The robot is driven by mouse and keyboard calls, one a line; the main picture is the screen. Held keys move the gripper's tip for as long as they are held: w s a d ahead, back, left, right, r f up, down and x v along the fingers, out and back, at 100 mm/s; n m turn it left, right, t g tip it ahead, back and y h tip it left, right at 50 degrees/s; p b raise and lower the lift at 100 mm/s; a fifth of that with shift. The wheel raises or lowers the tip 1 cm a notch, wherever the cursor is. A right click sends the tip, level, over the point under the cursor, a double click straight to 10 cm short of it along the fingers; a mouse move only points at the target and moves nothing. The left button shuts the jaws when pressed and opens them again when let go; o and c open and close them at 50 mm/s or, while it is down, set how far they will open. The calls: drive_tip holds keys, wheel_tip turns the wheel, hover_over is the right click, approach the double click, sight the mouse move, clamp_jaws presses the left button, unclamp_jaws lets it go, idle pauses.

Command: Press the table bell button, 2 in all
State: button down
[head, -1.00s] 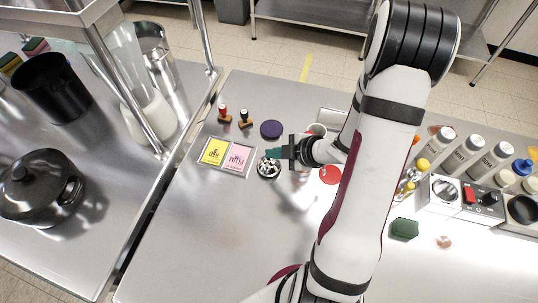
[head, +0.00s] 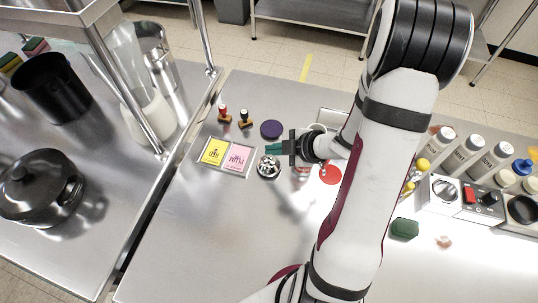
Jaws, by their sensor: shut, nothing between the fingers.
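The table bell (head: 268,170), a small silver and dark round thing, stands on the steel table just right of the tray with the yellow and pink cards. Its button is too small to make out clearly. The height of the fingertips over the bell is hard to tell.
A tray (head: 250,172) holds a yellow and a pink card. Two stamps (head: 223,117) and a purple disc (head: 271,129) stand behind the bell. A red disc (head: 330,174) lies right of it. Bottles (head: 467,153) and a control box (head: 447,203) are further right.

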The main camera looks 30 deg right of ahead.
drive_tip(key=shift+r, duration=2.5)
idle(0.5)
wheel_tip(320, 180, up, 4)
drive_tip(key=shift+f, duration=0.1)
drive_tip(key=shift+f, duration=4.45)
drive_tip(key=shift+f, duration=0.4)
